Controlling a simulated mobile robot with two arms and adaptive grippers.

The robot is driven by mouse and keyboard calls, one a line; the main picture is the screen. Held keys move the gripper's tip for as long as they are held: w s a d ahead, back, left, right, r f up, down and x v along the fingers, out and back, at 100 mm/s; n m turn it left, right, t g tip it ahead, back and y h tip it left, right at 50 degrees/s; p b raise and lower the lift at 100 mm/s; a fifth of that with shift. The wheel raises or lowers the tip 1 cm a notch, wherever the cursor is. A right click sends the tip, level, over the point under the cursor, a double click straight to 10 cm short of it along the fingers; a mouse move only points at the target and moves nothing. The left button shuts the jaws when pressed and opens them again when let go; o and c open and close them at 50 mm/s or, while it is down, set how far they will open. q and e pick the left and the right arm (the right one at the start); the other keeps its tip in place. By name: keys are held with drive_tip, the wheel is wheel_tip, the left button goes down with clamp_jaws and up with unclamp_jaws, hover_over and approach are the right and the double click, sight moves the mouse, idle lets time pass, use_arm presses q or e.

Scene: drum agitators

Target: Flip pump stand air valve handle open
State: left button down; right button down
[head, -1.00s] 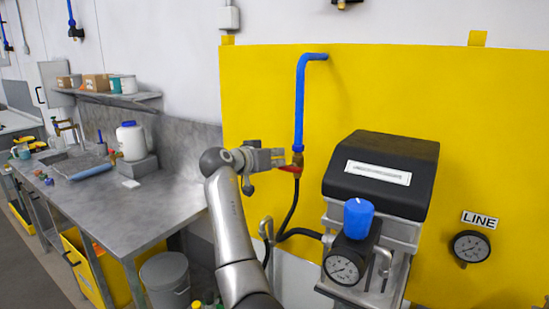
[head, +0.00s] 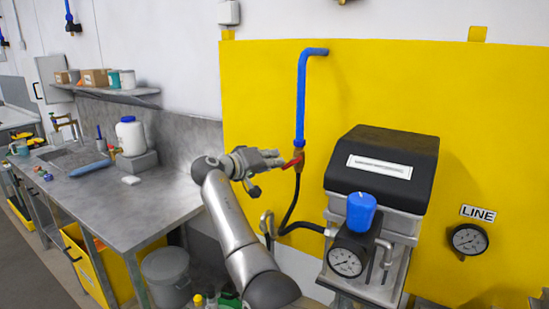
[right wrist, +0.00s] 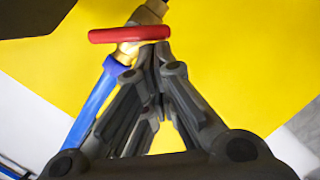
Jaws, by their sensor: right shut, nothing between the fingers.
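The red valve handle (head: 292,162) sits on a brass valve at the lower end of the blue air pipe (head: 301,100), in front of the yellow panel. In the right wrist view the handle (right wrist: 128,34) lies crosswise at an angle to the pipe, over the brass body (right wrist: 152,12). My right gripper (head: 280,160) is shut and empty. Its fingertips (right wrist: 152,55) are right at the handle, just below it in the wrist view; I cannot tell whether they touch. My left gripper is out of view.
The pump stand with its black cover (head: 385,150), blue knob (head: 361,211) and gauge (head: 346,261) stands right of the valve. A black hose (head: 289,215) hangs below the valve. A metal workbench (head: 130,215) is at left, with a grey bucket (head: 166,280) by it.

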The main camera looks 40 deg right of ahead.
wheel_tip(320, 180, down, 3)
drive_tip(key=n+h+b, duration=0.1)
drive_tip(key=n, duration=0.2)
drive_tip(key=n+g+b, duration=0.1)
drive_tip(key=n, duration=0.2)
drive_tip(key=shift+d+f+n+h, duration=0.1)
drive_tip(key=shift+f+n+h, duration=0.05)
drive_tip(key=shift+n+h, duration=0.2)
drive_tip(key=shift+s+f+b, duration=0.1)
drive_tip(key=shift+s+b, duration=0.05)
drive_tip(key=shift+b, duration=0.2)
idle(0.7)
idle(0.6)
